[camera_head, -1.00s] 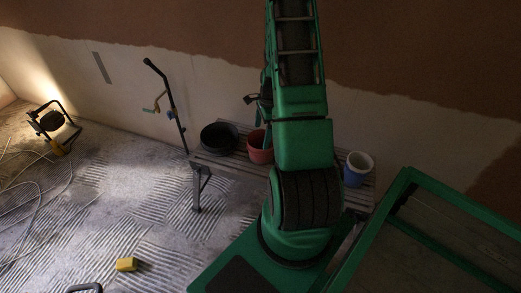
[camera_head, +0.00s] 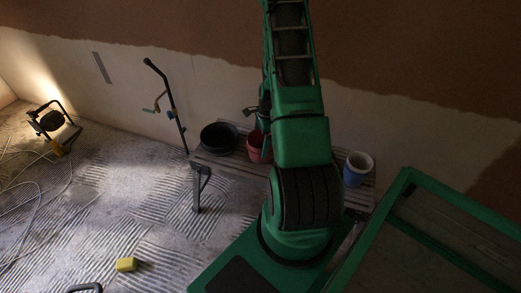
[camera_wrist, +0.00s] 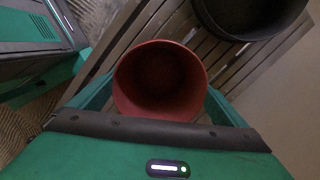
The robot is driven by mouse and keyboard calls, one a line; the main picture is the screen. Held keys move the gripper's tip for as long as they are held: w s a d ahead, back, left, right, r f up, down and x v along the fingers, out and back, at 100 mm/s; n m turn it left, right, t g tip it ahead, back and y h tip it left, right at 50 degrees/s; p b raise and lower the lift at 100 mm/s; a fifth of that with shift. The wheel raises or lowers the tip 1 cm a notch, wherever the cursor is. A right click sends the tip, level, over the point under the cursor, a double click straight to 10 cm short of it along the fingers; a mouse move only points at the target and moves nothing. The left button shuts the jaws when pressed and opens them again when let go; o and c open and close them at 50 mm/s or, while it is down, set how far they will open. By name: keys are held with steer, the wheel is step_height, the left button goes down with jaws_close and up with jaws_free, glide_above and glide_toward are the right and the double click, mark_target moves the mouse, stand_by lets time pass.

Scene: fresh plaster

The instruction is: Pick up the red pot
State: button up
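The red pot (camera_head: 255,152) stands on the slatted bench (camera_head: 222,165), partly hidden behind my arm in the head view. In the wrist view the red pot (camera_wrist: 160,82) shows from above, its round mouth open and its inside dark and empty. My gripper (camera_wrist: 160,92) is over the bench, its green fingers spread wide, one on each side of the pot. The fingers sit close to the pot's wall; whether they touch it is hard to see. The pot still appears to rest on the bench.
A black bucket (camera_head: 219,138) stands just left of the red pot, and shows close to it in the wrist view (camera_wrist: 250,15). A blue pot with a pale rim (camera_head: 357,168) stands at the bench's right end. The plastered wall is close behind.

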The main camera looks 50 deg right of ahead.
steer(key=shift+r, duration=0.15)
steer(key=shift+c, duration=0.2)
steer(key=a+r, duration=1)
steer(key=a, duration=0.1)
steer(key=shift+s+a+r, duration=0.3)
steer(key=shift+a+r, duration=0.05)
steer(key=shift+r, duration=0.05)
stand_by(0.4)
steer(key=w+d+m, duration=0.2)
steer(key=w+m, duration=0.1)
steer(key=w, duration=0.7)
steer(key=w+d+m, duration=0.2)
steer(key=w+m, duration=0.1)
steer(key=w, duration=0.7)
step_height(320, 180, down, 10)
steer(key=shift+s+h, duration=0.15)
steer(key=shift+h, duration=0.15)
steer(key=shift+a+f, duration=0.1)
steer(key=shift+f, duration=0.15)
